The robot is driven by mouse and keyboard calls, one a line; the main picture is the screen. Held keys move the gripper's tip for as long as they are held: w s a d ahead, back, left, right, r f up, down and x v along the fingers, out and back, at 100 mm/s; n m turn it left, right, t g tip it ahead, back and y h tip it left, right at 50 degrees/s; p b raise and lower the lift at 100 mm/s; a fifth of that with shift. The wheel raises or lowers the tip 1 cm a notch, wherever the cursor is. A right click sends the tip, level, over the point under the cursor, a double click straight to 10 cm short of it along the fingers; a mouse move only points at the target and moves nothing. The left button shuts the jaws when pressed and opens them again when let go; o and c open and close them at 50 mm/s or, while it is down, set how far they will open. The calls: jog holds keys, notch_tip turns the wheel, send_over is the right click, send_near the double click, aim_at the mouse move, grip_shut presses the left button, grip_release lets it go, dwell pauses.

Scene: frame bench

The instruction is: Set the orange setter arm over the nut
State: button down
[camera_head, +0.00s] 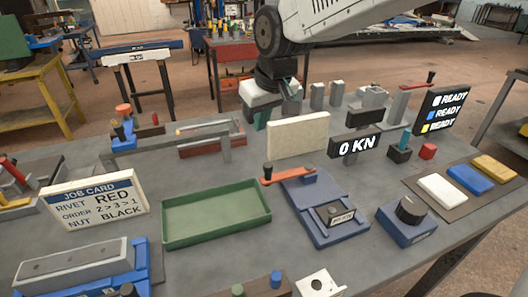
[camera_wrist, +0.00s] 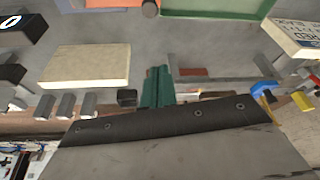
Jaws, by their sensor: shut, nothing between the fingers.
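The orange setter arm (camera_head: 288,176) lies across the back of a blue setter base (camera_head: 295,197), with an upright dark knob at its left end. Its edge also shows at the top of the wrist view (camera_wrist: 112,4). A dark block with a small stud and a label plate (camera_head: 333,214) sits on the front of the base, clear of the arm; I cannot tell whether the nut is there. My gripper (camera_head: 263,121) is shut and empty behind the cream panel, away from the setter arm. Its green fingers show together in the wrist view (camera_wrist: 157,86).
The cream panel (camera_head: 297,137) stands between my gripper and the setter. A green tray (camera_head: 215,214) lies left of it, and a grey frame (camera_head: 170,137) stands behind. The 0 KN display (camera_head: 357,146) and a black-knobbed blue box (camera_head: 408,215) are to the right.

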notch_tip(320, 180, down, 9)
jog(key=shift+s+d+f, duration=0.2)
jog(key=shift+s, duration=0.15)
dwell(0.6)
jog(key=shift+s+a, duration=0.1)
